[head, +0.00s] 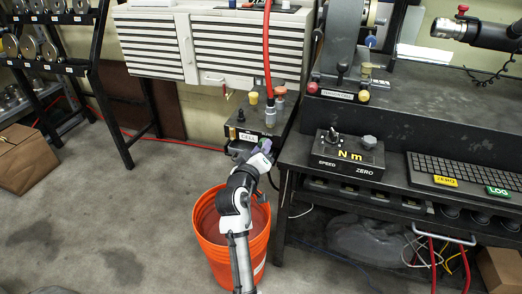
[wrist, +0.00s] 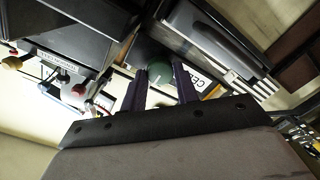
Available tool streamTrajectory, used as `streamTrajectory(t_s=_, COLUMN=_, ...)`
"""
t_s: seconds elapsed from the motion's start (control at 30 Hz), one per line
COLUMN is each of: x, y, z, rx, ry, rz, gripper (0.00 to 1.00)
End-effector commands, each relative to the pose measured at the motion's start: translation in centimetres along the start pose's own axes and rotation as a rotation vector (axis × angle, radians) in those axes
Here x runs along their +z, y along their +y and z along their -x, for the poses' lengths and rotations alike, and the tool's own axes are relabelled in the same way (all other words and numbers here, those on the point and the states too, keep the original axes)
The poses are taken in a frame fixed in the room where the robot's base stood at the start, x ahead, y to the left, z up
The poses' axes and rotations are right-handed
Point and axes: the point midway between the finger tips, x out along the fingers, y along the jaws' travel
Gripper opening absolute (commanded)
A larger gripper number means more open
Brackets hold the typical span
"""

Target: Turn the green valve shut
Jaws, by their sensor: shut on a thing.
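The green valve knob (wrist: 148,76) shows in the wrist view as a dark green round shape between the fingers of my gripper (wrist: 161,78). The dark fingers stand on both sides of it, and my gripper is shut on it. In the head view my gripper (head: 260,149) reaches the front of a black box (head: 247,136) with a "CELL" label. There the valve is mostly hidden by my gripper and I cannot make out its turn angle. Part of the label (wrist: 196,82) shows beside the right finger in the wrist view.
An orange bucket (head: 215,240) stands under my arm. The black bench (head: 400,110) with an "Nm" box (head: 346,153) and keyboard (head: 462,171) is to the right.

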Motion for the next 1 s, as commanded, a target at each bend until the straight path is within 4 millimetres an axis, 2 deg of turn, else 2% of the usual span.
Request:
streamTrajectory(t_s=0.17, x=0.0, y=-0.1, z=0.0, rx=-0.002, ry=-0.001, rz=-0.001, gripper=0.07)
streamTrajectory(t_s=0.2, x=0.0, y=-0.1, z=0.0, rx=-0.002, ry=-0.001, rz=-0.001, gripper=0.33)
streamTrajectory(t_s=0.37, x=0.0, y=-0.1, z=0.0, rx=-0.001, ry=-0.001, rz=0.000, gripper=0.52)
streamTrajectory(t_s=0.6, x=0.0, y=0.0, z=0.0, rx=-0.001, ry=0.000, rz=0.000, gripper=0.52)
streamTrajectory(t_s=0.73, x=0.1, y=-0.1, z=0.7, rx=-0.002, ry=0.000, rz=0.001, gripper=0.52)
streamTrajectory(t_s=0.87, x=0.1, y=-0.2, z=2.7, rx=-0.002, ry=0.002, rz=0.000, gripper=0.52)
streamTrajectory(t_s=1.0, x=0.1, y=-0.2, z=5.9, rx=-0.004, ry=0.002, rz=0.000, gripper=0.52)
